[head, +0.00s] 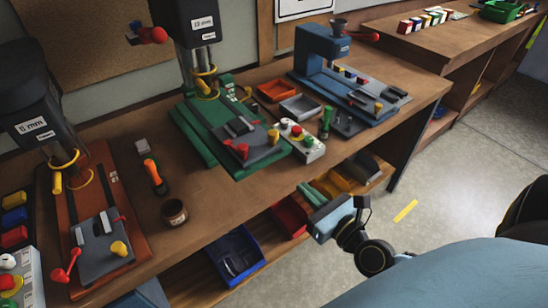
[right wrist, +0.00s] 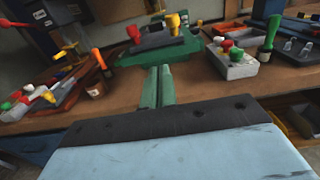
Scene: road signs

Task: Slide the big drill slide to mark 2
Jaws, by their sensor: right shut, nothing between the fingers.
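The big drill (head: 200,25), labelled 13 mm, stands on a green base (head: 195,135) in the middle of the bench. Its grey slide (head: 262,147) sits at the front of that base and carries a vise, a red knob (head: 242,151) and a yellow knob (head: 273,136). Small pale marks show on the base behind the slide, too small to read. In the right wrist view the slide (right wrist: 160,40) lies beyond my right gripper (right wrist: 158,86). This gripper is shut and empty, in front of the bench and apart from the slide. My left gripper is not in view.
A blue machine (head: 322,50) stands farther right. Bins (head: 235,255) fill the shelf below.

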